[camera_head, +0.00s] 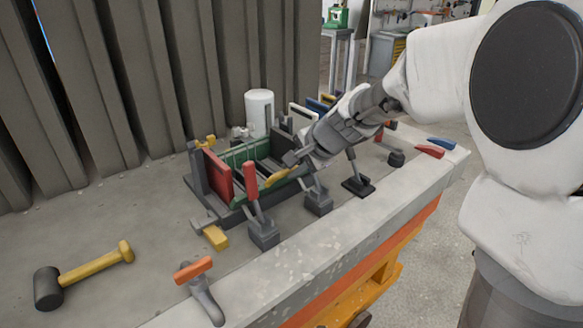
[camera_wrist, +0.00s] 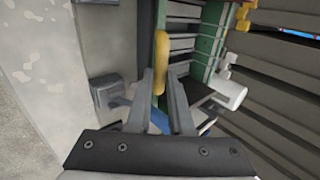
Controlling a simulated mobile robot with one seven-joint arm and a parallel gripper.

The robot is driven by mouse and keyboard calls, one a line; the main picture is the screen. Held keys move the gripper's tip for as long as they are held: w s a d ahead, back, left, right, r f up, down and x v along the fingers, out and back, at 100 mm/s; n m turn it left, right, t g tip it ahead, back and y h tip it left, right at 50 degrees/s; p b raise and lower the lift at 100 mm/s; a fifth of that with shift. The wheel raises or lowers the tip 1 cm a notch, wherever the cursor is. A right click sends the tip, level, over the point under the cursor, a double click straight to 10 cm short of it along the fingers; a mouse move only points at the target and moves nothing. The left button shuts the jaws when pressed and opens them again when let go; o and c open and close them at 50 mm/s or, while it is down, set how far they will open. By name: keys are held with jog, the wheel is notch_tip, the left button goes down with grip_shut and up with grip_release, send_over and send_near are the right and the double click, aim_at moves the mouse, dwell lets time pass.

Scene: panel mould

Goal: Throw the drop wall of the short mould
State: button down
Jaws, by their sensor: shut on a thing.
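The short mould has a dark grey frame, a red end panel (camera_head: 217,174) and a green wall (camera_head: 236,157) at its back. Along its front is a low green wall (camera_head: 268,191) with a curved yellow handle (camera_head: 279,177). My gripper (camera_head: 291,159) reaches in from the right and is at this handle. In the wrist view the yellow handle (camera_wrist: 161,62) lies between the two fingertips of my gripper (camera_wrist: 160,78), which are shut on it. Green walls (camera_wrist: 210,42) run beside it there. The fingers and wrist hide part of the mould's right side.
A red-handled clamp (camera_head: 251,185) stands close in front of the mould. An orange-handled clamp (camera_head: 195,270) is near the bench's front edge. A mallet (camera_head: 85,275) lies at left. A white cylinder (camera_head: 259,112) stands behind. The bench's left middle is clear.

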jog(key=shift+s+d+f, duration=0.1)
jog(key=shift+s+f, duration=0.15)
jog(key=shift+f, duration=0.15)
jog(key=c, duration=0.8)
grip_release()
jog(key=shift+r, duration=0.2)
jog(key=shift+r, duration=0.1)
jog(key=p+v, duration=0.4)
jog(key=v, duration=1.3)
jog(key=shift+s+d, duration=0.1)
jog(key=shift+d, duration=0.05)
